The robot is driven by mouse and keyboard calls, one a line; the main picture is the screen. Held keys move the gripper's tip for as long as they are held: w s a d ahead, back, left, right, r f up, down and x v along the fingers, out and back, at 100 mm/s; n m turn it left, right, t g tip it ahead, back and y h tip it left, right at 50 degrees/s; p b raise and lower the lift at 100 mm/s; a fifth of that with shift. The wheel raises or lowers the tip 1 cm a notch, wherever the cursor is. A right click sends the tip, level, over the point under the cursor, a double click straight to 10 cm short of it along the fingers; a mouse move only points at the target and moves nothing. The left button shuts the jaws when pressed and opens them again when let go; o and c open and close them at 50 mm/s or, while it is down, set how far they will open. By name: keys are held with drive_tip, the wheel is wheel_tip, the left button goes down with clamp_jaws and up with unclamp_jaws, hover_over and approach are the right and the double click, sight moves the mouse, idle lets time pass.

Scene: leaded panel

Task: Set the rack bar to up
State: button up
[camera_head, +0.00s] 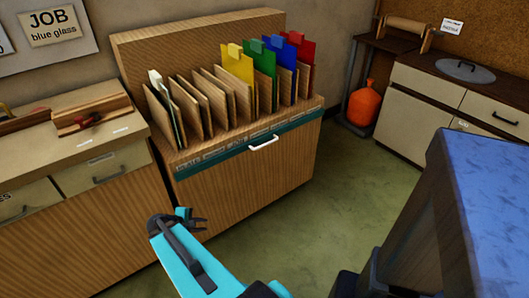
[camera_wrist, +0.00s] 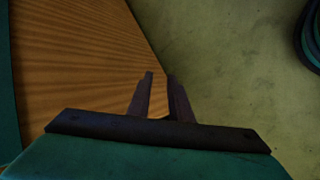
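The wooden rack (camera_head: 240,185) stands against the wall in the head view, with slots between upright wooden dividers. A teal bar (camera_head: 215,157) with a white handle (camera_head: 263,142) runs across its front, just below the slots. My gripper (camera_head: 203,224) is in front of the rack's lower front, below and left of the handle, apart from it. In the wrist view my gripper's two dark fingers (camera_wrist: 160,76) have a narrow gap with nothing between them. Wood grain and green floor show beyond them. The handle is not seen in the wrist view.
Yellow (camera_head: 236,64), green (camera_head: 262,62), blue (camera_head: 284,58) and red (camera_head: 303,60) sheets stand in the rack. A drawer cabinet (camera_head: 100,165) adjoins it at left. An orange bottle (camera_head: 363,103) stands at its right. A blue-topped block (camera_head: 490,190) fills the right foreground; green floor (camera_head: 330,210) is clear between.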

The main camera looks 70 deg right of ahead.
drive_tip(key=s+d+r+h+b, duration=0.15)
drive_tip(key=d+r, duration=0.25)
drive_tip(key=d, duration=0.4)
drive_tip(key=s+d+r+h+b, duration=0.1)
drive_tip(key=d+r+h+b, duration=0.15)
drive_tip(key=d, duration=0.55)
drive_tip(key=n+g+h+b, duration=0.2)
drive_tip(key=h+b, duration=0.1)
drive_tip(key=b, duration=0.1)
approach(263, 145)
drive_tip(key=a, duration=0.2)
drive_tip(key=shift+r, duration=0.1)
drive_tip(key=shift+d, duration=0.15)
drive_tip(key=shift+x, duration=6.8)
drive_tip(key=shift+w, duration=0.15)
drive_tip(key=shift+c, duration=0.2)
clamp_jaws()
